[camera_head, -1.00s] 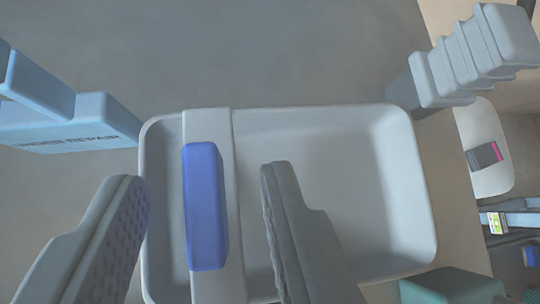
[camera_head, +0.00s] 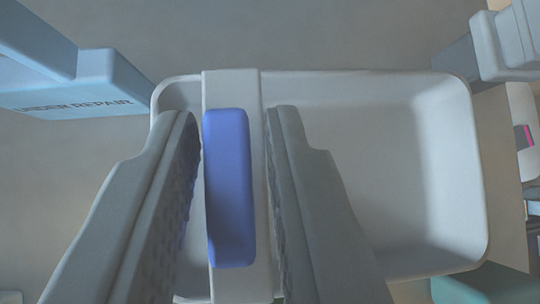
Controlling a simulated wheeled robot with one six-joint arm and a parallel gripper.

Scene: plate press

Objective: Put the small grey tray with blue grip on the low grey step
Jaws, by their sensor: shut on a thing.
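The small grey tray (camera_head: 385,180) with the blue grip (camera_head: 229,188) fills the middle and right of the head view. The grip stands on a pale band across the tray's left part. My gripper (camera_head: 232,125) has one finger on each side of the blue grip and is shut on it. The fingers hide parts of the tray's left and near side. What lies under the tray is hidden. I cannot make out the low grey step.
A pale blue block marked "UNDER REPAIR" (camera_head: 75,85) stands at the upper left, close to the tray's corner. A pale ribbed piece (camera_head: 505,45) is at the upper right. A teal object (camera_head: 485,285) is at the lower right. Plain grey surface lies beyond the tray.

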